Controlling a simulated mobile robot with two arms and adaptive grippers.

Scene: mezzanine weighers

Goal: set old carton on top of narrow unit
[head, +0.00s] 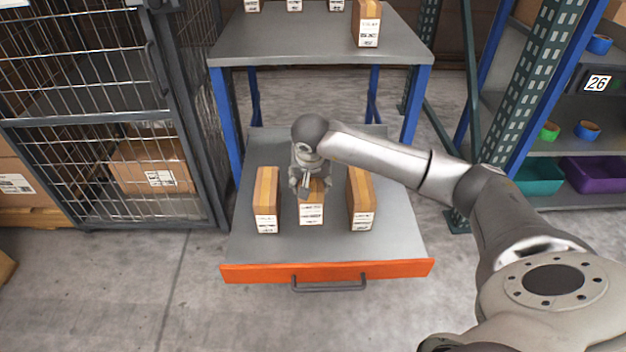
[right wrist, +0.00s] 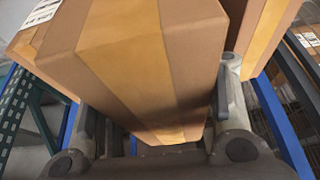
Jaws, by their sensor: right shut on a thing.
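Three tall brown cartons with tan tape and white labels are in the pulled-out grey drawer (head: 290,252): a left one (head: 266,195), a middle one (head: 312,212) and a right one (head: 361,197). My right gripper (head: 311,188) reaches down from above and is shut on the middle carton. In the right wrist view the held carton (right wrist: 150,60) fills the space between the fingers (right wrist: 153,110). I cannot tell whether its base touches the drawer. The blue-legged unit has a grey top (head: 310,42). My left gripper is not in view.
A wire cage (head: 90,110) is at left. A shelf rack with a teal bin (head: 537,175) and a purple bin (head: 592,172) is at right.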

